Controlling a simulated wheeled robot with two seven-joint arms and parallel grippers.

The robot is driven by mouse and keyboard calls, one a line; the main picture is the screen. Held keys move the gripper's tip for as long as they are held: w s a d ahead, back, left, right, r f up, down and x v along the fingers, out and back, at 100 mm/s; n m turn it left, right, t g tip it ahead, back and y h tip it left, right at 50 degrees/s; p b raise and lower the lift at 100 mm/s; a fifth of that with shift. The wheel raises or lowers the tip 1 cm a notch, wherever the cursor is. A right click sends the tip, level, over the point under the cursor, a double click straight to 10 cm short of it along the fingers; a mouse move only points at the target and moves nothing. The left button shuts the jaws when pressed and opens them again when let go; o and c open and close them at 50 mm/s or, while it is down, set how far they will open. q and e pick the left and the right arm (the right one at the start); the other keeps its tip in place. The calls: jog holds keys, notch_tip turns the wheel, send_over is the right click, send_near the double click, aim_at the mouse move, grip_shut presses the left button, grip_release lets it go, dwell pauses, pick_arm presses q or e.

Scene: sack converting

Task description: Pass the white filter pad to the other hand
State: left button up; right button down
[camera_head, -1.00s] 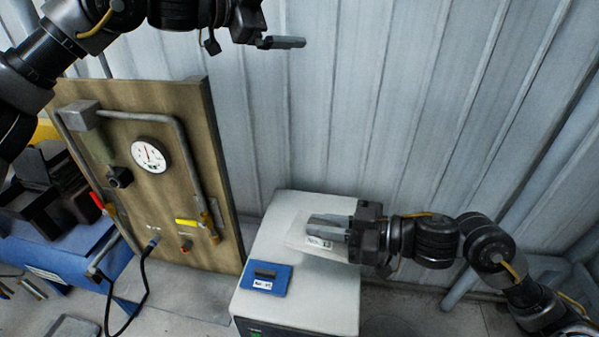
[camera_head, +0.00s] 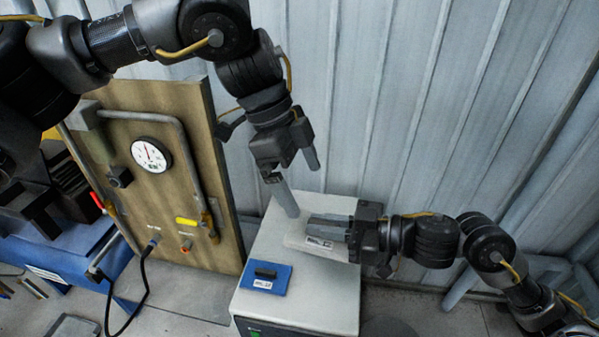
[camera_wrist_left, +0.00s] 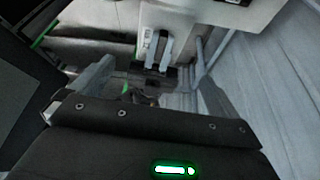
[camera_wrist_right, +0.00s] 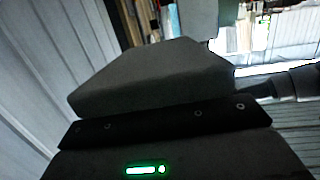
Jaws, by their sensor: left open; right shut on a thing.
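The white filter pad (camera_head: 296,241), with a small printed label, is in my right gripper (camera_head: 312,228) above the white cabinet top. The right gripper's fingers are shut on the pad's right part, and its left part sticks out. In the left wrist view the right gripper (camera_wrist_left: 158,52) shows at top centre with the pale pad (camera_wrist_left: 182,22) behind its fingers. My left gripper (camera_head: 304,188) is open and empty, pointing down just above and behind the pad, apart from it as far as I can tell.
The white cabinet (camera_head: 255,302) stands below, with a blue plate (camera_head: 265,280) with a dark handle on its top. A wooden gauge panel (camera_head: 170,205) with pipes stands to the left, beside a blue bench (camera_head: 60,262). A corrugated wall (camera_head: 400,120) closes the back.

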aim_at(322, 223)
pick_arm(q)
jog(key=x, duration=1.1)
jog(key=shift+d+f, duration=0.15)
jog(key=shift+d, duration=0.05)
jog(key=c, duration=0.7)
jog(key=shift+c, duration=1)
pick_arm(e)
jog(key=c, duration=1.9)
grip_release()
jog(key=o, duration=0.6)
jog(key=shift+c, duration=0.2)
jog(key=shift+d, duration=0.15)
